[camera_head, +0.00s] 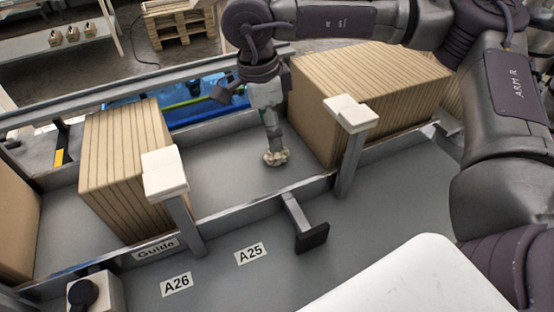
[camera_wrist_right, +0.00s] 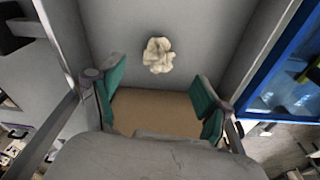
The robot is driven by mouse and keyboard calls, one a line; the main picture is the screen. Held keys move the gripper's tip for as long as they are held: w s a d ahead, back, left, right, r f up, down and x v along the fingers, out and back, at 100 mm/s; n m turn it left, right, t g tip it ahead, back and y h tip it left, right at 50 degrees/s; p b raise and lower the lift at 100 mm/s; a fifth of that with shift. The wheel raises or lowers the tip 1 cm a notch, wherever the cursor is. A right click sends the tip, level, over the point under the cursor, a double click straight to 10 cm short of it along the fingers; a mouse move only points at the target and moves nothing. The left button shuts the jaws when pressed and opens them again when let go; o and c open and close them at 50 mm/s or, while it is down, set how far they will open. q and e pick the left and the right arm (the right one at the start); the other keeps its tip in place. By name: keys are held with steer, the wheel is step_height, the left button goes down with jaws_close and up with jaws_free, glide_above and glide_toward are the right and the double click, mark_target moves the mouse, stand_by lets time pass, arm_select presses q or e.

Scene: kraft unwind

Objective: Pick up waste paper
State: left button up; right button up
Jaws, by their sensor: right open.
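A crumpled cream waste paper (camera_head: 275,157) lies on the grey conveyor bed between two cardboard stacks. It also shows in the right wrist view (camera_wrist_right: 157,55), ahead of the fingertips and between their lines. My right gripper (camera_head: 272,132) points down just above the paper in the head view. In the wrist view my right gripper (camera_wrist_right: 157,78) has its two teal-padded fingers spread wide, with nothing between them. The paper looks apart from both fingers. My left gripper is in neither view.
A slatted cardboard stack (camera_head: 126,160) stands left of the paper; a larger one (camera_head: 350,90) stands close on the right. A metal front rail (camera_head: 260,202) and white-capped posts (camera_head: 164,172) edge the bed. A blue bin (camera_head: 205,95) lies behind.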

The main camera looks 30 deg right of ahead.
mark_target(277, 153)
steer(key=shift+w+f, duration=0.25)
steer(key=shift+f, duration=0.6)
steer(key=shift+d+f+b, duration=0.15)
steer(key=shift+f+b, duration=0.15)
steer(key=shift+f, duration=0.05)
steer(key=f, duration=0.1)
steer(key=f+b, duration=0.1)
steer(key=s+d+f, duration=0.1)
steer(key=shift+f+b, duration=0.25)
steer(key=shift+b, duration=0.05)
steer(key=shift+w+f, duration=0.15)
steer(key=shift+f, duration=0.2)
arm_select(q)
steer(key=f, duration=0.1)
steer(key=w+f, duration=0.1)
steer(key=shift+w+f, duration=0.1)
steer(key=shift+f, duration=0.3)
arm_select(e)
steer(key=c, duration=0.8)
